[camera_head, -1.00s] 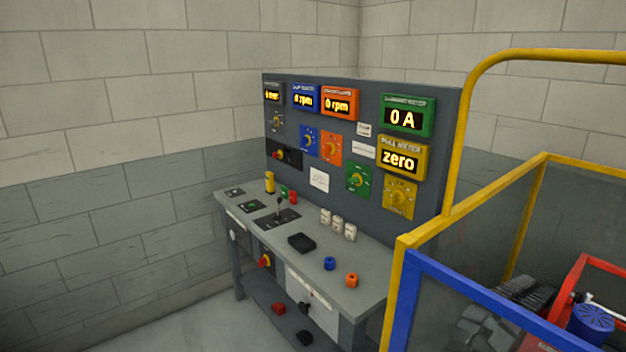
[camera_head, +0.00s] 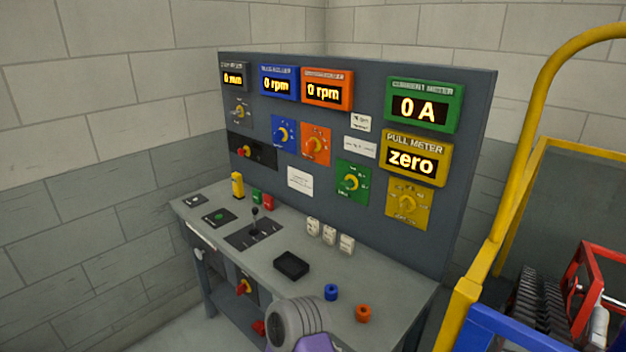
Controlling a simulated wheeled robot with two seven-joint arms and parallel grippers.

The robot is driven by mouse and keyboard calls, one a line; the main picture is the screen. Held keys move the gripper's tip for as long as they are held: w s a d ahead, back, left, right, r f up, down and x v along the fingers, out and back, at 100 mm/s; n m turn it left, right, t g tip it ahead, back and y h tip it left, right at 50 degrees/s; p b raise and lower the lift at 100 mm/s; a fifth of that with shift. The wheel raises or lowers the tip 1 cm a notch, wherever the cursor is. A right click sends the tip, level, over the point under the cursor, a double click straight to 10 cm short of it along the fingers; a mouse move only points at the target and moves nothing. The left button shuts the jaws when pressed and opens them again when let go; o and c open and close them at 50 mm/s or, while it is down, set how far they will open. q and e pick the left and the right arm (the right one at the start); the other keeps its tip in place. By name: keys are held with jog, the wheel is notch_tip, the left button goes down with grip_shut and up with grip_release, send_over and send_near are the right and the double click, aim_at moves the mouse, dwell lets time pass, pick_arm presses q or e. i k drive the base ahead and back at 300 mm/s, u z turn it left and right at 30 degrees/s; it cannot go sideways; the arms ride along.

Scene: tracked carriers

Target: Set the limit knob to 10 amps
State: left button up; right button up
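The control panel (camera_head: 300,225) stands upright behind a grey bench. A green plate (camera_head: 348,196) bears a yellow knob (camera_head: 351,182); its colour matches the current meter (camera_head: 424,106), which reads 0 A. The plate's markings are too small to read, so I cannot tell the knob's setting. A grey and purple part of my arm shows at the bottom edge, in front of the bench. Neither gripper shows.
The bench top (camera_head: 240,264) carries a black block (camera_head: 291,266), a lever, several white switches, a blue ring (camera_head: 331,292) and an orange ring (camera_head: 362,313). A yellow and blue frame (camera_head: 523,170) stands close on the right. The space before the green plate is clear.

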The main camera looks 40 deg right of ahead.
aim_at(350, 184)
jog(key=z, duration=0.5)
jog(key=i, duration=0.9)
jog(key=z, duration=0.75)
